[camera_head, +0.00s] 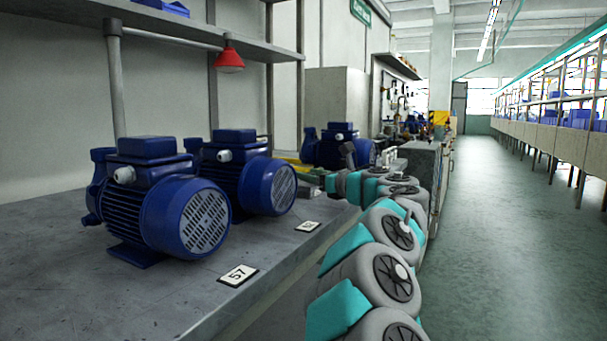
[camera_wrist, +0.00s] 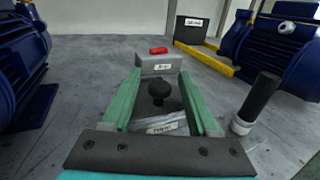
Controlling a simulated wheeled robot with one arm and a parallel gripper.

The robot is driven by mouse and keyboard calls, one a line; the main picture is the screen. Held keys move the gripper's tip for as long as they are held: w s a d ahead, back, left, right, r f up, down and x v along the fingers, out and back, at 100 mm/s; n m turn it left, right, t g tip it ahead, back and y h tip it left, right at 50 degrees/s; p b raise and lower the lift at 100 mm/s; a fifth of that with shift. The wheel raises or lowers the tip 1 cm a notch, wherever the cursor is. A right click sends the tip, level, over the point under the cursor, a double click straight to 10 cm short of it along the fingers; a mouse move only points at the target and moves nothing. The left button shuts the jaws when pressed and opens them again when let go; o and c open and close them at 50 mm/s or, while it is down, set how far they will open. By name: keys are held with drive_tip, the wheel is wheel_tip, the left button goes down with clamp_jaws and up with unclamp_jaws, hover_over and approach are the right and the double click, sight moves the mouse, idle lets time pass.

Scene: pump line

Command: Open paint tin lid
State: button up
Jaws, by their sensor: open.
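No paint tin or lid can be made out in either view. My gripper (camera_wrist: 160,84) is open in the wrist view, its two green fingers spread. Between the fingers shows a dark box with a round black knob (camera_wrist: 160,89) on top and a white label (camera_wrist: 165,127) on its near side. I see no finger touching the knob. Beyond the fingertips stands a grey box (camera_wrist: 160,64) with a red button (camera_wrist: 158,50).
Blue pump motors (camera_head: 170,215) stand along the grey bench (camera_head: 60,285). In the wrist view, motors flank both sides, left (camera_wrist: 22,60) and right (camera_wrist: 275,48). A black handle (camera_wrist: 260,95) stands upright close right of my gripper. A yellow bar (camera_wrist: 205,58) lies behind. The aisle (camera_head: 490,240) is clear.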

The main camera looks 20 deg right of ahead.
drive_tip(key=shift+x, duration=1.3)
clamp_jaws()
idle(0.5)
